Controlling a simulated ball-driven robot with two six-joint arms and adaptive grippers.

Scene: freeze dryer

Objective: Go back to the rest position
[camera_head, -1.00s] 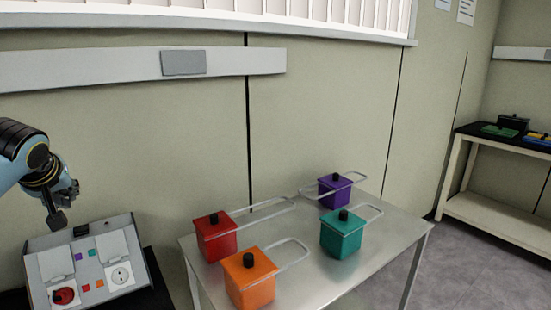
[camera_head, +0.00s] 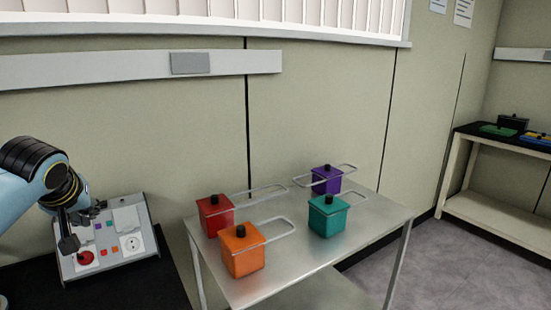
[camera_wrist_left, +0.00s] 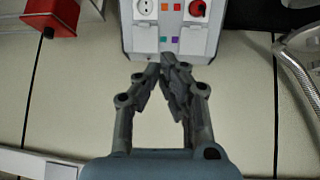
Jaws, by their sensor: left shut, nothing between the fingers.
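My left gripper (camera_head: 70,243) comes in from the left in the head view, in front of the left side of a grey control box (camera_head: 118,262). Its fingers are closed together and empty in the left wrist view (camera_wrist_left: 165,72). The box carries a red round knob (camera_head: 86,258), a white socket (camera_head: 132,243) and small coloured squares. In the wrist view the box (camera_wrist_left: 172,43) lies just beyond the fingertips; I cannot tell whether they touch it. My right gripper is not in view.
A metal table (camera_head: 300,258) holds red (camera_head: 215,215), orange (camera_head: 243,250), purple (camera_head: 326,180) and teal (camera_head: 327,215) lidded boxes with wire handles. The control box stands on a black surface (camera_head: 110,290). A bench (camera_head: 480,190) stands far right, with open floor before it.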

